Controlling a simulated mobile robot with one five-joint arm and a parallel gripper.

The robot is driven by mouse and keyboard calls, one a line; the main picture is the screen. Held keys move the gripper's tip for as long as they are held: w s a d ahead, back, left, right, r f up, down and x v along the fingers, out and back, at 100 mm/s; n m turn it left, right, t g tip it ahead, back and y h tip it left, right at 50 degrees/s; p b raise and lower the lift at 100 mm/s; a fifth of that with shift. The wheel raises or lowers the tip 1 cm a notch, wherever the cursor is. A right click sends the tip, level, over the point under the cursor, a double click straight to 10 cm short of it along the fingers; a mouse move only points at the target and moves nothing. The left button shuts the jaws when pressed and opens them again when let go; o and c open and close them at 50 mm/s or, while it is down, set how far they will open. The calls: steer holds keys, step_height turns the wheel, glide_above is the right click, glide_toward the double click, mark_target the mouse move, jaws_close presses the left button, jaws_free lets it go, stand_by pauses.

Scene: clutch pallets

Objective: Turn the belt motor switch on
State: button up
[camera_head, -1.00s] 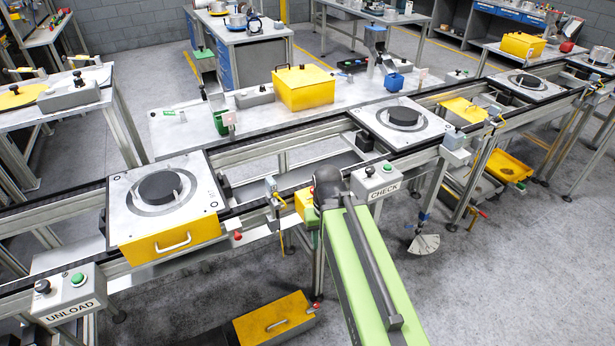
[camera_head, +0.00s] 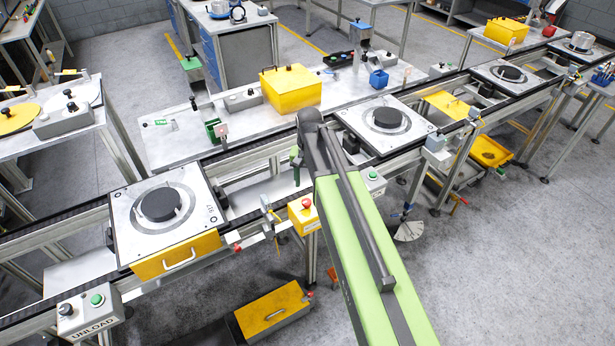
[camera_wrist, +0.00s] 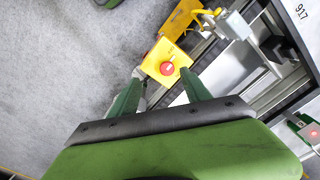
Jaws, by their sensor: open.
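No switch that I can read as the belt motor switch shows. A yellow box with a red mushroom button (camera_head: 304,214) is on the near side of the conveyor, just left of my arm. In the wrist view the yellow box (camera_wrist: 158,56) is beyond my open gripper (camera_wrist: 162,77), its red button lying between the two green fingers. Nothing is held; I cannot tell the remaining distance to the box. In the head view my arm hides most of the gripper. The grey box with a green button (camera_head: 373,180) is partly hidden behind my arm.
The conveyor (camera_head: 250,220) runs diagonally with pallets on it. A grey UNLOAD box (camera_head: 90,312) with a black knob and green button is at lower left. A yellow case (camera_head: 270,312) lies on the floor below. A small grey box (camera_wrist: 232,25) is near the yellow one.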

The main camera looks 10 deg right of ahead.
step_height(320, 180, up, 5)
steer(key=m+p, duration=0.1)
steer(key=p, duration=0.2)
glide_above(306, 201)
step_height(306, 201, down, 18)
steer(key=b, duration=1.8)
steer(key=shift+d, duration=0.1)
steer(key=shift+r, duration=0.15)
steer(key=shift+c, duration=0.2)
